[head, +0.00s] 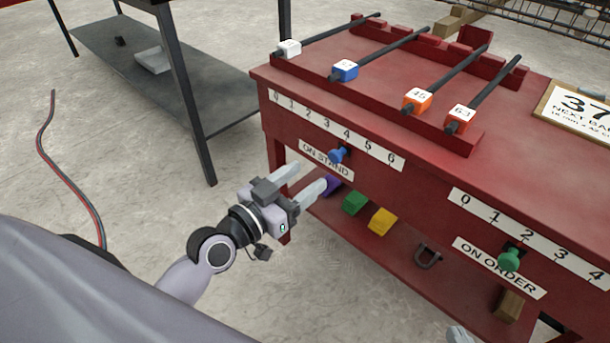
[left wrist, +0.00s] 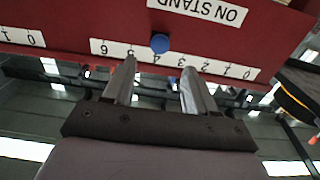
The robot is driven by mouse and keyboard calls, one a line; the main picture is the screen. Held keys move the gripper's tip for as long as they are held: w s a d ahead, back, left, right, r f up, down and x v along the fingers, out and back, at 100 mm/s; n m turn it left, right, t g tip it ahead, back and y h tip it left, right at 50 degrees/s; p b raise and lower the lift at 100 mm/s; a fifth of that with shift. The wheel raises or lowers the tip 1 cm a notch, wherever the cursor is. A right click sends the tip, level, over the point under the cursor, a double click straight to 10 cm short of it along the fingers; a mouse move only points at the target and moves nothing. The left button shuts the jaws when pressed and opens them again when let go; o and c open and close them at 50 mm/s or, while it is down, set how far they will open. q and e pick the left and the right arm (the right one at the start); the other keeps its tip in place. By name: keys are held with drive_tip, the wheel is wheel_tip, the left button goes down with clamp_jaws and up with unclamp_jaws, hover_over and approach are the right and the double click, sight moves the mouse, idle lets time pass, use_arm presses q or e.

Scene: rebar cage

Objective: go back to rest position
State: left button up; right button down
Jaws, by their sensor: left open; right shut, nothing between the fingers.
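My left gripper (head: 311,176) is open and empty, in front of the red bench beside the ON STAND label. Its two fingers also show in the left wrist view (left wrist: 160,68), with nothing between them. The blue knob (head: 338,155) on the bench front is just beyond the fingertips and apart from them; it also shows upside down in the left wrist view (left wrist: 160,42). A small grey tip of my right gripper (head: 459,335) shows at the bottom edge of the head view, in front of the bench; the rest is out of view.
The red bench (head: 540,165) carries several black bars with coloured tags. Its lower shelf holds purple, green (head: 355,202) and yellow (head: 382,221) blocks and a shackle (head: 427,256). A green knob (head: 509,260) sticks out at right.

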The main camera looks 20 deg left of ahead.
use_arm(q)
drive_tip(key=s+r+g+y+p, duration=0.2)
drive_tip(key=s+p, duration=0.6)
drive_tip(key=p, duration=0.5)
drive_tip(key=s+a+r+n+g+y+p, duration=0.1)
drive_tip(key=s+g+p, duration=0.3)
drive_tip(key=s+p, duration=0.4)
drive_tip(key=r+y+p, duration=0.1)
drive_tip(key=p, duration=0.4)
drive_tip(key=shift+s+a+r+n+g, duration=0.2)
drive_tip(key=shift+a+r+n+g, duration=0.05)
drive_tip(key=shift+a+n+g, duration=0.05)
use_arm(e)
drive_tip(key=s+d+r+h, duration=0.1)
drive_tip(key=d+r, duration=0.2)
drive_tip(key=r, duration=0.4)
drive_tip(key=s+d+r+m+g+h, duration=0.1)
drive_tip(key=s+d+r, duration=0.1)
drive_tip(key=r, duration=0.5)
drive_tip(key=shift+s+d+r, duration=0.15)
drive_tip(key=shift+d+r, duration=0.05)
drive_tip(key=shift+d, duration=0.5)
